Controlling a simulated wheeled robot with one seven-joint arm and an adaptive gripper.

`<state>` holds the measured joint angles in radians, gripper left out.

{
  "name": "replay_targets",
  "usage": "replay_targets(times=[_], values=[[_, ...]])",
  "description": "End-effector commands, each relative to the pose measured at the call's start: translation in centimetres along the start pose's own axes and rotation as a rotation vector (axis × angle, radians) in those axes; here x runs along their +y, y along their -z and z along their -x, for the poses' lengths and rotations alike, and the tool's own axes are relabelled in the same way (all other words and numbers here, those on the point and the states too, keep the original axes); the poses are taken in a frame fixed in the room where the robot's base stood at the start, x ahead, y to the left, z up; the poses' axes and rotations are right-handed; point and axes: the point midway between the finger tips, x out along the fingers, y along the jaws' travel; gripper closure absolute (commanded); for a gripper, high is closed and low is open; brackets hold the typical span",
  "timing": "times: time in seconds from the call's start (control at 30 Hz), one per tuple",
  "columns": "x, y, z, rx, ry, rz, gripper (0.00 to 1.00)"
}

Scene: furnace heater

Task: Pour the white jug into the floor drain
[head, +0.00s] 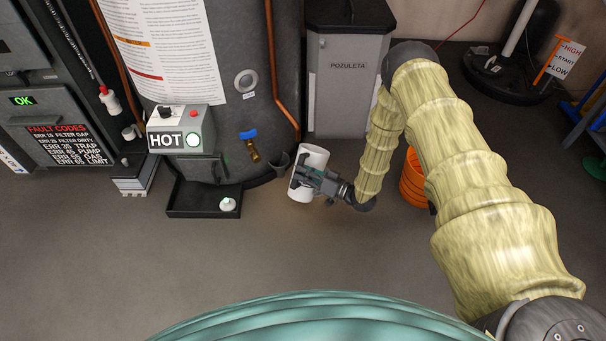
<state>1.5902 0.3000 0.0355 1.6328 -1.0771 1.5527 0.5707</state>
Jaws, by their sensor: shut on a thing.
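The white jug (314,157) is near the middle of the head view, just right of the large grey tank. It looks like a white cylinder, leaning slightly, and my gripper covers part of its lower front. My gripper (305,181) is shut on the jug from the right. I cannot tell whether the jug touches the floor, and its inside is not visible. I cannot make out a floor drain for sure in this view.
The grey tank (226,60) stands in a black tray (190,212) holding a small white round thing (228,204). A blue-handled valve (249,136) juts from the tank. An orange bucket (412,182) is partly behind my arm. A grey cabinet (347,90) stands behind. The front floor is clear.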

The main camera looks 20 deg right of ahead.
Motion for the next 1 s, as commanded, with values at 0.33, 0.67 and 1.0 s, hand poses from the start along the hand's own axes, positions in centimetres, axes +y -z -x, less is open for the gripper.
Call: replay_targets(times=[0.33, 0.67, 1.0], values=[[-0.01, 0.25, -0.05, 0.002, 0.001, -0.010, 1.00], [0.20, 0.80, -0.05, 0.001, 0.001, -0.119, 1.00], [0.25, 0.85, -0.03, 0.002, 0.001, -0.124, 1.00]])
